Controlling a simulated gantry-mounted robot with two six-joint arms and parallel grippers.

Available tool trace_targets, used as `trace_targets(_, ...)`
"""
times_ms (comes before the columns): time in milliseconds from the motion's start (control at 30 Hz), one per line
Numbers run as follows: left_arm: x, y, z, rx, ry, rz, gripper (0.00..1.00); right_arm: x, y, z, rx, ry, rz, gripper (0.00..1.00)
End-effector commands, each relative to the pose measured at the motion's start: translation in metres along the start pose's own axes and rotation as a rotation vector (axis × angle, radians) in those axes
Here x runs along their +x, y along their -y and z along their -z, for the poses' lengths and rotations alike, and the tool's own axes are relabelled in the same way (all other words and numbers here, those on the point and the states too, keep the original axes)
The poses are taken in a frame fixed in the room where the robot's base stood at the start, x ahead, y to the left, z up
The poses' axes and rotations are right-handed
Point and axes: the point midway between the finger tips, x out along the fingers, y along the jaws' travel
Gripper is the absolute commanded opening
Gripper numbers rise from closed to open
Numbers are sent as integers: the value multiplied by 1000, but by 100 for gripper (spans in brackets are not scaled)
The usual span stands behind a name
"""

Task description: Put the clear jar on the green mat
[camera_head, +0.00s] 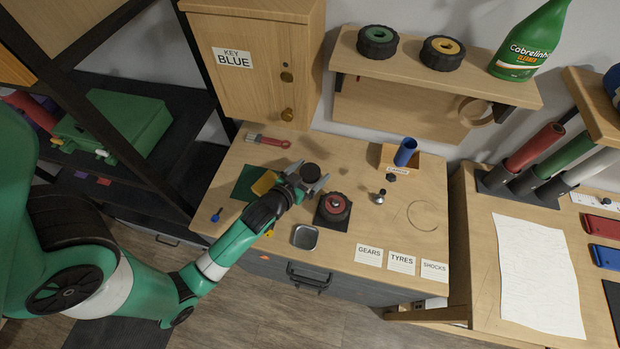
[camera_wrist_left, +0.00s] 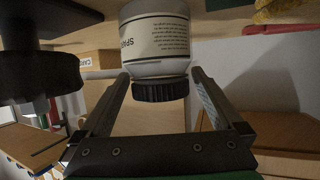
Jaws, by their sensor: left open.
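The clear jar (camera_wrist_left: 157,50) has a white printed label and a black ridged lid (camera_wrist_left: 161,90); it appears upside down in the left wrist view. In the head view only its dark lid (camera_head: 310,171) shows clearly, and my gripper hides much of the rest. My left gripper (camera_head: 308,178) is open, with its fingers on either side of the jar. I cannot tell whether either finger touches it. The green mat (camera_head: 243,184) lies on the workbench left of the gripper, partly covered by a yellow item (camera_head: 264,183) and my wrist. My right gripper is out of view.
A tyre with a red hub (camera_head: 334,207) sits on a black pad just right of the gripper. A metal tray (camera_head: 305,237) lies at the front edge, and a red-handled brush (camera_head: 268,141) lies behind the mat.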

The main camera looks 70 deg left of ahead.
Motion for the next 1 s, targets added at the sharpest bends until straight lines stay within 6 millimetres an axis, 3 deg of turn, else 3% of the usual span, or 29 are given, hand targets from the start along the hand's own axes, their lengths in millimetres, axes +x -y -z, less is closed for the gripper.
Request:
trace_targets(133,21,1,1,0,-1,1,100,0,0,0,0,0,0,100)
trace_targets(367,23,0,0,0,-1,0,100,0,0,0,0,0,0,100)
trace_targets(800,23,0,0,0,0,0,23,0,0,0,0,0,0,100)
trace_targets(867,23,0,0,0,-1,0,15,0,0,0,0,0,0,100)
trace_targets(900,23,0,0,0,-1,0,5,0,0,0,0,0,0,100)
trace_targets(1000,23,0,0,0,-1,0,5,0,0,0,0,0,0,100)
